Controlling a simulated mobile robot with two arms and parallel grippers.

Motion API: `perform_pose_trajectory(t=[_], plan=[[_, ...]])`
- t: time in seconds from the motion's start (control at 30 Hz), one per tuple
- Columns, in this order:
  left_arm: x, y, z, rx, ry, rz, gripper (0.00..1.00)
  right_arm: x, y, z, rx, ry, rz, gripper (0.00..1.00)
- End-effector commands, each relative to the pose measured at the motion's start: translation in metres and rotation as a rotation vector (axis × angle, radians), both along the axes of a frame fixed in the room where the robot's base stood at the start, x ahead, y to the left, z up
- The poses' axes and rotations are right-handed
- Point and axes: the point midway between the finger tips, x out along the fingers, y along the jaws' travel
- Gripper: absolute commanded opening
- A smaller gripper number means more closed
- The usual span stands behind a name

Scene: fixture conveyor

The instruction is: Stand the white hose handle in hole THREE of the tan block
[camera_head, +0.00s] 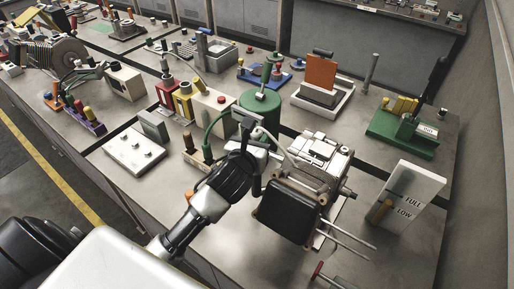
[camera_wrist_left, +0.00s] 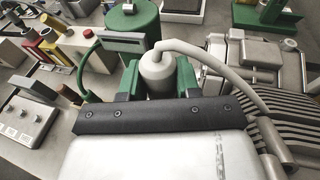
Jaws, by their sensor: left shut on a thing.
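My left gripper (camera_head: 257,146) is shut on the white hose handle (camera_wrist_left: 156,72), which sits between its fingers in the left wrist view. A pale hose (camera_wrist_left: 205,53) bends from the handle's top and runs right and down to a ribbed machine. The tan block (camera_head: 196,160) lies left of my left gripper in the head view. The hole numbers are too small to read. The white handle's lower end is hidden behind my gripper. My right gripper is not in view.
A green cylinder (camera_head: 260,107) stands just behind my left gripper. The ribbed machine (camera_head: 290,207) is close on the right, with rods sticking out. A white switch box (camera_head: 134,152) lies left of the block. Some bare bench (camera_head: 370,262) shows at front right.

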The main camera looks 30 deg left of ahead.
Motion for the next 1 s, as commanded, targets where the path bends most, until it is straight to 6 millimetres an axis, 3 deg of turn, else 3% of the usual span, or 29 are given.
perform_pose_trajectory(t=[0.77, 1.0], plan=[[0.000, 0.000, 0.046, 0.003, -0.002, 0.000, 0.00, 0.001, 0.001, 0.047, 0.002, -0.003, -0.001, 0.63], [0.000, 0.000, 0.059, 0.002, -0.004, -0.001, 0.00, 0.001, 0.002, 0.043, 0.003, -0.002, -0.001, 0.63]])
